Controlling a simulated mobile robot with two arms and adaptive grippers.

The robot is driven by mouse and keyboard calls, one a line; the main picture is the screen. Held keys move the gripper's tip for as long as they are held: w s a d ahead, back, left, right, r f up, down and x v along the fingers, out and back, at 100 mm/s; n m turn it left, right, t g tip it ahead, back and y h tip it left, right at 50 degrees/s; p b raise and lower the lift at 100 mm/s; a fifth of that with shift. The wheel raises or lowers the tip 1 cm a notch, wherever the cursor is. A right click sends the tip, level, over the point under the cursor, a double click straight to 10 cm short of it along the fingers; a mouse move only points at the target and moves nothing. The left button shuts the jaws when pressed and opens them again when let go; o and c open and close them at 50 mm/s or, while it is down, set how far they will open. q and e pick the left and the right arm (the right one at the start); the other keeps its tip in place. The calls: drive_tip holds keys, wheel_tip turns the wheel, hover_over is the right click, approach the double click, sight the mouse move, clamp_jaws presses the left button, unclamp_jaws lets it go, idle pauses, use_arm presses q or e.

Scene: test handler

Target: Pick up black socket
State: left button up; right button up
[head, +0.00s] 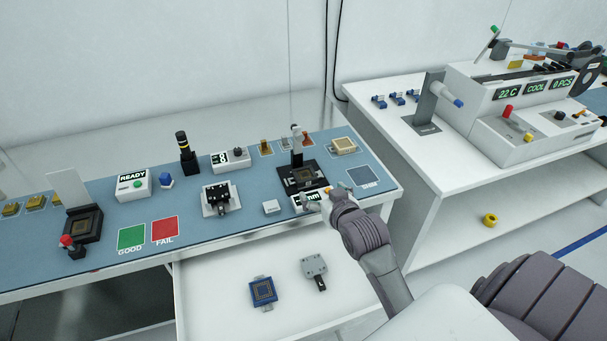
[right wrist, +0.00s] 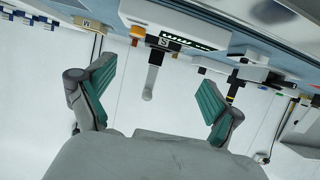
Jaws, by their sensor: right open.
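A black socket-like block (head: 216,198) sits on a pale base on the blue bench mat, left of the middle of the bench. My right gripper (head: 334,196) is at the front edge of the bench, well to the right of that block and partly over a small display box (head: 307,200). In the right wrist view my right gripper (right wrist: 157,78) has its two green-padded fingers spread wide, with nothing held between them. I cannot pick out the black block surely in the right wrist view. My left gripper is not seen.
Black fixtures stand at the bench's left (head: 82,224) and right (head: 303,177). Green (head: 131,238) and red (head: 165,229) pads lie in front. The open drawer (head: 215,320) below holds a blue socket (head: 263,292) and a grey one (head: 314,267).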

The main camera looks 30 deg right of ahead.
sight(308, 181)
drive_tip(key=x, duration=0.4)
drive_tip(key=shift+f, duration=0.1)
drive_tip(key=shift+w+d+f, duration=0.1)
drive_tip(key=shift+w+f, duration=0.1)
drive_tip(key=shift+w, duration=0.25)
drive_tip(key=p+x, duration=0.1)
drive_tip(key=x, duration=0.2)
drive_tip(key=shift+w+f, duration=0.45)
drive_tip(key=shift+w, duration=0.1)
drive_tip(key=shift+s+r, duration=0.1)
drive_tip(key=shift+c, duration=1.6)
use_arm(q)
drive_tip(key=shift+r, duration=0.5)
use_arm(e)
drive_tip(key=c, duration=1)
